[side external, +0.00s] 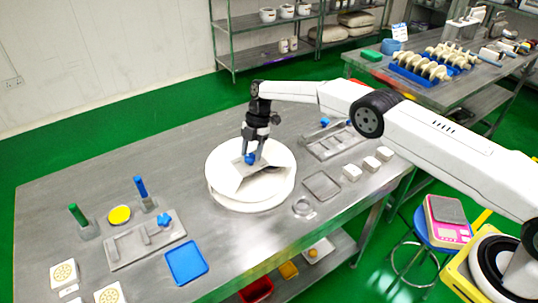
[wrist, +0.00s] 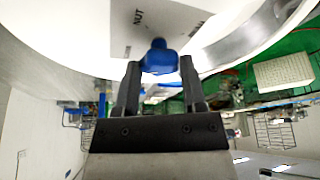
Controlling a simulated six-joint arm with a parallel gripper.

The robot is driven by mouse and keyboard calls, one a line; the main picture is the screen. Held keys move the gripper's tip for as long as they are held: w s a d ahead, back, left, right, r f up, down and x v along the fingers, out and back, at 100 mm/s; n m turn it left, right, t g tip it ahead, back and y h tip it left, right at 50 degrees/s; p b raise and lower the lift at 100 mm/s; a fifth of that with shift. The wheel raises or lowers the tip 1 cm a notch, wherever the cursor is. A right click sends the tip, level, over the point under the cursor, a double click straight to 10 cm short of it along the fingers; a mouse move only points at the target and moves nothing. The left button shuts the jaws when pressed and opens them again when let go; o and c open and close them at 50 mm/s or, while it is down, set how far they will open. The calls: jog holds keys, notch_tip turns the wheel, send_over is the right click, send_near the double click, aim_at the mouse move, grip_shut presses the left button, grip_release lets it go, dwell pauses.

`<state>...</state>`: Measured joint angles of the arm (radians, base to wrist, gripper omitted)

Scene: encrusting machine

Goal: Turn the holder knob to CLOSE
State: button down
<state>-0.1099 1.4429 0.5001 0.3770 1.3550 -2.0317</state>
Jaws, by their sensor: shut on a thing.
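A blue knob (side external: 250,159) stands on a grey plate on top of a white round drum (side external: 225,195) in the middle of the table. My gripper (side external: 252,152) points down from above with its fingers around this knob. In the wrist view the knob (wrist: 158,56) sits between the two fingertips of my gripper (wrist: 158,68), and the jaws are shut on it. The plate (wrist: 130,35) behind it carries dark lettering that seems to read "NUT"; a second word at its right is cut off. No word CLOSE can be read.
Another blue knob (side external: 164,220) is on a metal fixture at the left, near a blue tray (side external: 186,262) and a yellow disc (side external: 120,215). A green post (side external: 77,215) and a blue post (side external: 141,187) stand upright behind. White blocks (side external: 352,173) lie right of the drum.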

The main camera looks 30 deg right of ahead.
dwell(0.3)
jog(key=shift+c, duration=0.7)
grip_release()
jog(key=v, duration=0.7)
jog(key=shift+d+r, duration=0.15)
jog(key=shift+r, duration=0.2)
jog(key=shift+w, duration=0.1)
